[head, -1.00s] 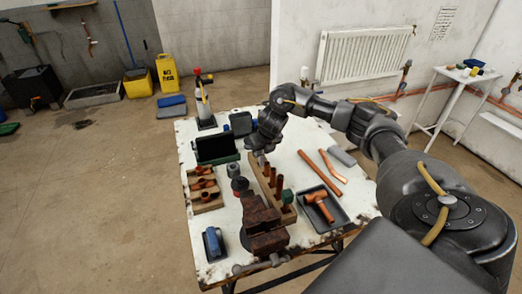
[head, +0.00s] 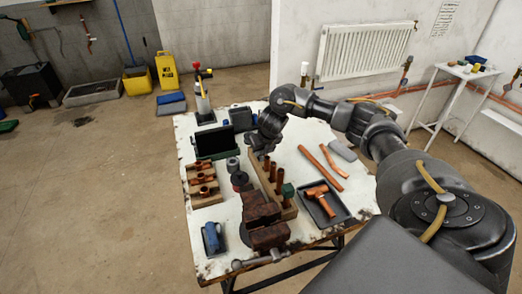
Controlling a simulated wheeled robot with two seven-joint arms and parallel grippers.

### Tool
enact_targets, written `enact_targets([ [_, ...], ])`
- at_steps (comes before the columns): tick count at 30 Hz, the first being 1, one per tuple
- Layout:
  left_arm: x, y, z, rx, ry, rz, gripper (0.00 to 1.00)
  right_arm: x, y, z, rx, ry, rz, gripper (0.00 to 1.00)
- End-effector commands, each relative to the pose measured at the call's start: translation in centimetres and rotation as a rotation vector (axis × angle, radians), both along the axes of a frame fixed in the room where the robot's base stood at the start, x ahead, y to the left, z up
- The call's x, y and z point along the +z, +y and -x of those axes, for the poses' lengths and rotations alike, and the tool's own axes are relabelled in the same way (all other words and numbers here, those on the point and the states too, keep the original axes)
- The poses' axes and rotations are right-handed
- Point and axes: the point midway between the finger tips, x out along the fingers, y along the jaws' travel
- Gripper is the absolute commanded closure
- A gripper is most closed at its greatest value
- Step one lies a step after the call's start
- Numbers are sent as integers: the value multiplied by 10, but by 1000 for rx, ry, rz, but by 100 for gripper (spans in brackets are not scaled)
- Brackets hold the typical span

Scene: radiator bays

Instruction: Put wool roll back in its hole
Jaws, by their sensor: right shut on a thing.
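My right gripper (head: 258,150) is over the far end of a long wooden block (head: 289,213) on the bench. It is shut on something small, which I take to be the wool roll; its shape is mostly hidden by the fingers. Several copper-brown upright pieces (head: 280,182) stand in a row in the block, with a green piece (head: 288,190) at the near end. The hole under the gripper is hidden, and I cannot tell whether the held thing touches the block. My left gripper is not in view.
A rusty vise (head: 265,220) stands at the near edge. A dark tray (head: 324,206) with a copper fitting lies right of the block, with copper pipes (head: 318,165) behind it. A wooden holder (head: 203,190) with copper fittings and a dark green-edged case (head: 216,144) are at left.

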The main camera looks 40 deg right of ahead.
Motion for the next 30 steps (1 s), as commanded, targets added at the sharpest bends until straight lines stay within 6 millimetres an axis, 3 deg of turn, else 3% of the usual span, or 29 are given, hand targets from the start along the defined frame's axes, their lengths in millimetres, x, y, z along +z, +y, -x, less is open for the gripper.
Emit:
enact_targets([
  [7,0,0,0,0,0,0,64,0,0,0,0,-1,0,100],
  [8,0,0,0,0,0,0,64,0,0,0,0,-1,0,80],
  [13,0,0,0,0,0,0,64,0,0,0,0,-1,0,57],
  [23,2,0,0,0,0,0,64,2,0,0,0,-1,0,57],
  [30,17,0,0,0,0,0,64,19,0,0,-1,-1,-1,57],
])
